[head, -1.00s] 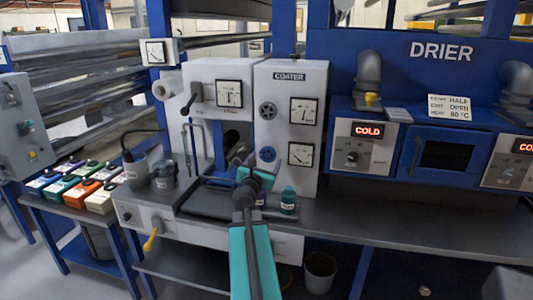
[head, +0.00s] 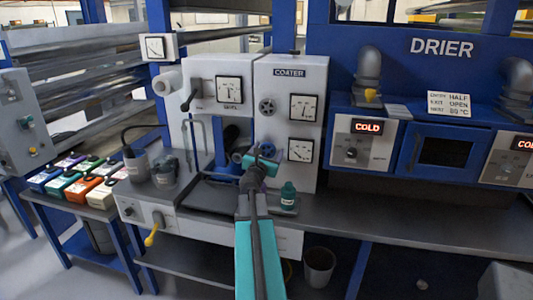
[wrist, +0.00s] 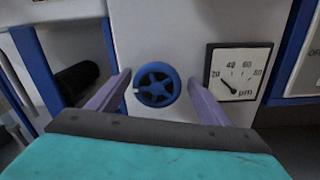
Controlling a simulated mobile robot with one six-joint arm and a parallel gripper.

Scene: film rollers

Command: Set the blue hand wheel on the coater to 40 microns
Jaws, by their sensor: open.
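The blue hand wheel (wrist: 157,84) is on the pale front of the coater (head: 289,100), with spokes and a small pale mark at its left rim. In the wrist view my gripper (wrist: 160,78) is open, with one purple finger on each side of the wheel. I cannot tell whether either finger touches it. The micron dial (wrist: 239,73) right of the wheel has its needle pointing up and left, near the 20 mark. It also shows in the head view (head: 300,150). There my arm and gripper (head: 262,160) mostly hide the blue wheel.
A grey hand wheel (head: 267,107) and another dial (head: 304,107) sit higher on the coater. A teal bottle (head: 288,196) stands on the bench below, close to my arm. The drier (head: 440,150) is to the right. The bench (head: 400,217) before it is clear.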

